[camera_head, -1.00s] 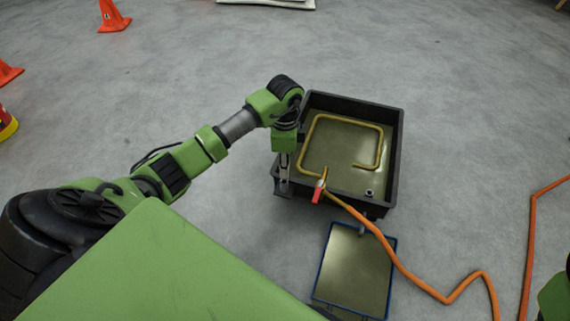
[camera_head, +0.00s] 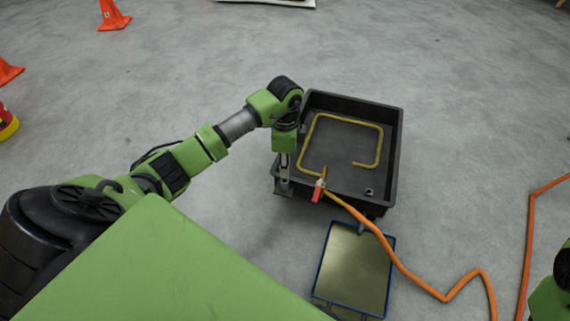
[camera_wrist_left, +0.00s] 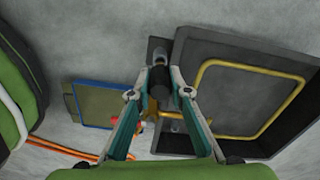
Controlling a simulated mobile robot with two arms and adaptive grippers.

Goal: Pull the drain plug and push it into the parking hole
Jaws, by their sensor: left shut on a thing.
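My left gripper (camera_head: 284,187) points down at the near left corner of the black pan (camera_head: 398,150). In the left wrist view its fingers (camera_wrist_left: 158,88) are shut on a dark round piece, which looks like the drain plug (camera_wrist_left: 158,76). A small dark plate (camera_wrist_left: 152,45) sticks out from the pan's side under the fingertips. It looks like the parking plate; its hole is hidden, and I cannot tell how deep the plug sits. The drain (camera_head: 368,191) shows as a small pale ring in the pan's near right floor. My right gripper is not in view.
A yellow pipe loop (camera_head: 345,119) lies in the pan, with a red-handled valve (camera_head: 318,190) at its near edge. An orange hose (camera_head: 400,262) runs right. A blue-rimmed tray (camera_head: 322,262) of murky liquid stands in front. Orange cones (camera_head: 113,15) are far left.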

